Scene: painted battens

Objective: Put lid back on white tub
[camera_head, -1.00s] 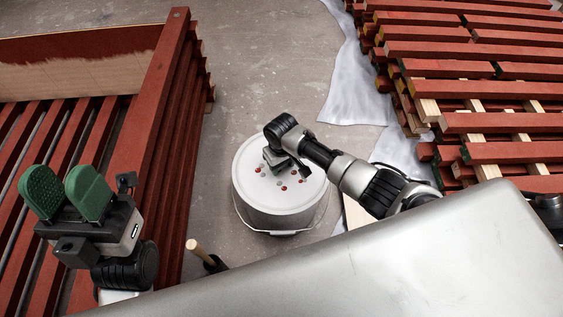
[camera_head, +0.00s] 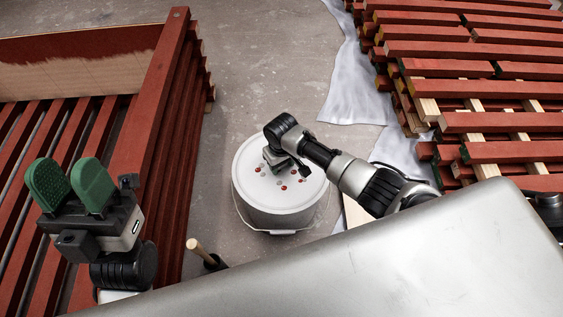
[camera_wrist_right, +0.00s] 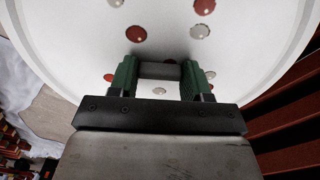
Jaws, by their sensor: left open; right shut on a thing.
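The white tub (camera_head: 285,217) stands on the floor in the middle of the head view, with its wire handle hanging at the front. The round white lid (camera_head: 300,160), with red and grey spots, is over the tub's mouth and looks level; I cannot tell whether it is fully seated. My right gripper (camera_head: 273,162) is above the lid, its fingertips hidden from the head. My left gripper (camera_head: 72,186) is open and empty at the left.
Red slatted battens (camera_head: 160,150) stand at the left, and stacked red battens (camera_head: 480,90) at the right beside white sheeting (camera_head: 355,85). A wooden-handled tool (camera_head: 200,250) is at the front left of the tub. Bare floor lies behind the tub.

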